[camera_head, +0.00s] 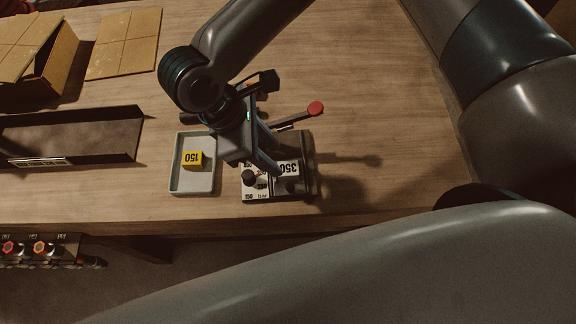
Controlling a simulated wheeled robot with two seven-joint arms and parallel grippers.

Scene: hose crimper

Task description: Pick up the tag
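A yellow tag marked 150 (192,159) lies in a shallow grey-green tray (207,189) on the table. A white tag marked 350 (290,168) sits on the small crimper device (257,194) just right of the tray. My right gripper (271,168) points down over the crimper, at the left edge of the 350 tag. Its fingers overlap the device in this view, and I cannot tell whether they touch the tag or how far apart they are. My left gripper is not in view.
A red-knobbed lever (315,108) rises behind the crimper. A dark open metal channel (80,138) and cardboard boxes (50,62) occupy the left side. The tabletop right of the crimper is clear. Colored knobs (40,248) sit below the table's front edge.

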